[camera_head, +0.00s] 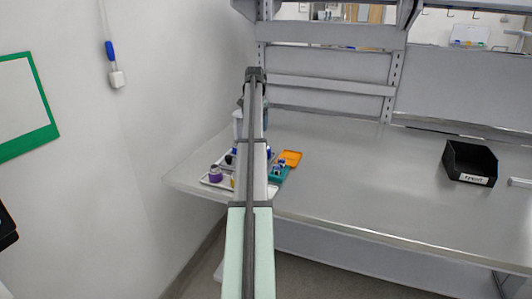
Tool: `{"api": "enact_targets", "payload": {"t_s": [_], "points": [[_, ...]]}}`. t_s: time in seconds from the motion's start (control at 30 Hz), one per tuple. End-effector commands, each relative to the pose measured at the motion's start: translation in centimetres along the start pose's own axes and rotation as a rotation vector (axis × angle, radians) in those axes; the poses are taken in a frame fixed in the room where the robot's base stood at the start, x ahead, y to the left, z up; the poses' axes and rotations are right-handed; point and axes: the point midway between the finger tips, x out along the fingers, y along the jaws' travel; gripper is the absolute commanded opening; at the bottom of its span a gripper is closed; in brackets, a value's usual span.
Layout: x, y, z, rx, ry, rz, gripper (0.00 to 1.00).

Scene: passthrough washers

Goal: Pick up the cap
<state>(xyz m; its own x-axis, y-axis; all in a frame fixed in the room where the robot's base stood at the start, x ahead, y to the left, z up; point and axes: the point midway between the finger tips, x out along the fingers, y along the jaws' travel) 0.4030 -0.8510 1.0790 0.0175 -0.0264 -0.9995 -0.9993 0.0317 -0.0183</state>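My arm (251,190) rises through the middle of the picture and covers part of the bench's left end. I cannot make out my gripper; it appears hidden behind the arm. No cap can be told for certain at this size. A purple item (215,174) stands on a pale tray (214,183) left of my arm. Small blue and white items (279,164) sit at a teal holder (277,175) right of my arm.
An orange tray (290,158) lies beside the teal holder. A black labelled bin (469,163) stands on the right of the grey bench (375,180). The bench between them is clear. A wall bounds the left, and a shelf frame (330,85) stands behind.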

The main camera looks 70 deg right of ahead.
Motion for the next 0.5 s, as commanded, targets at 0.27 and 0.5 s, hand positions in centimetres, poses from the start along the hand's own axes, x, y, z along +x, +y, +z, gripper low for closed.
{"api": "enact_targets", "payload": {"t_s": [0.27, 0.5], "points": [[-1.4, 4.5, -1.8, 0.029, -0.026, 0.019, 0.8], [0.8, 4.6, -1.6, 0.029, -0.028, 0.02, 0.8]]}}
